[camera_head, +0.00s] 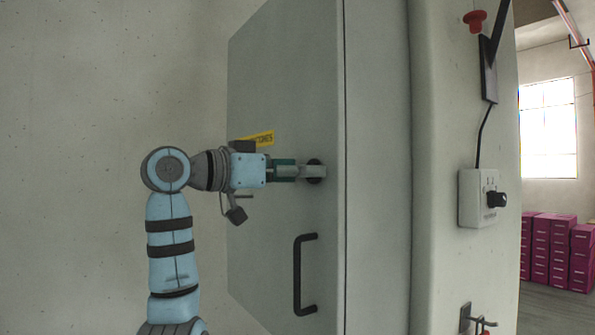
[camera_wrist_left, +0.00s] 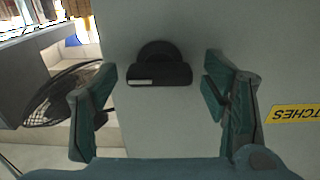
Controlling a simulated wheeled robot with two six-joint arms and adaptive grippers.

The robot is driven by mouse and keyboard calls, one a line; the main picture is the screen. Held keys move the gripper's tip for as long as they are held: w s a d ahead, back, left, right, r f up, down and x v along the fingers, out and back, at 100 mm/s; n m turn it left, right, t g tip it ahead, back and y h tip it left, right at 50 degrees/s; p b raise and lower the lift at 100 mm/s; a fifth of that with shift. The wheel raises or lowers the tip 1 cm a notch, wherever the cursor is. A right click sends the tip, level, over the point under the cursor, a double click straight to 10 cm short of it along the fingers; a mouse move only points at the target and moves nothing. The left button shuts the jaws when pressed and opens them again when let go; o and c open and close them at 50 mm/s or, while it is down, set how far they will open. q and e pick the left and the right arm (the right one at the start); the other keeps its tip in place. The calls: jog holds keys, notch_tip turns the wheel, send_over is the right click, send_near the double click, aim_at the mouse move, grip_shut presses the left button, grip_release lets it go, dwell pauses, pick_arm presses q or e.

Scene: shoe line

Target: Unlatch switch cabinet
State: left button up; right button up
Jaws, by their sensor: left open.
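The grey switch cabinet door (camera_head: 285,80) is closed, with a black vertical handle (camera_head: 299,275) low on it. Above the handle is a dark round latch (camera_head: 318,181). The latch also shows in the left wrist view (camera_wrist_left: 158,66), with a black bar across its lower part. My left gripper (camera_head: 313,171) is at the latch in the head view. In the left wrist view its two green fingers (camera_wrist_left: 158,92) are spread, one on each side of the latch, with gaps between. Whether the fingertips touch the door is unclear. My right gripper is not in view.
A yellow label (camera_head: 262,138) is on the door, partly behind my left wrist. Magenta boxes (camera_head: 556,250) stand far right. A fan (camera_wrist_left: 62,95) shows in the wrist view.

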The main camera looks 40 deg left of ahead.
pick_arm(q)
jog(key=v, duration=1.2)
jog(key=shift+w, duration=0.1)
